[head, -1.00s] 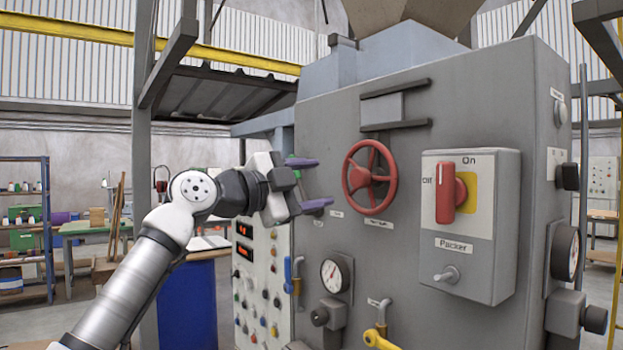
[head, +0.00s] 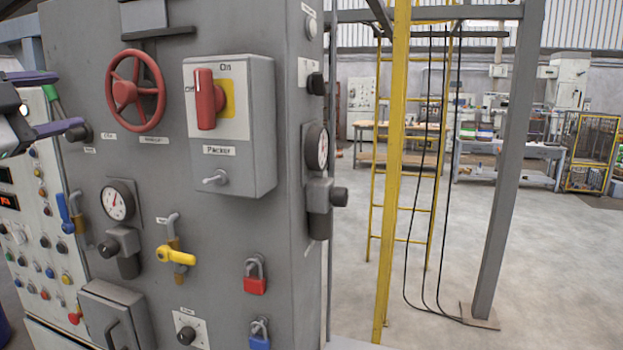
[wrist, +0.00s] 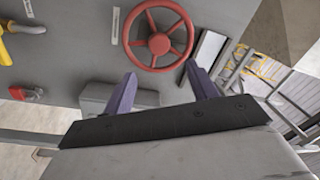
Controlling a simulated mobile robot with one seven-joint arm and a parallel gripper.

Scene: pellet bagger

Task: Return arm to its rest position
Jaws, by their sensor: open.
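My gripper (head: 62,103) shows at the left edge of the head view, with its two purple fingers spread apart and nothing between them. In the wrist view my gripper (wrist: 162,90) is also open and empty. Its fingers point toward the grey machine's front panel, near the red handwheel (wrist: 158,36). In the head view the red handwheel (head: 135,90) is right of the fingers, and a gap shows between them. Most of my arm is outside the head view.
The grey machine panel (head: 237,215) carries a Packer switch box (head: 230,125) with a red lever, a pressure gauge (head: 117,202), a yellow-handled valve (head: 176,255) and red and blue padlocks. A yellow post (head: 393,170) and ladder stand to the right. Open floor (head: 560,270) lies beyond.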

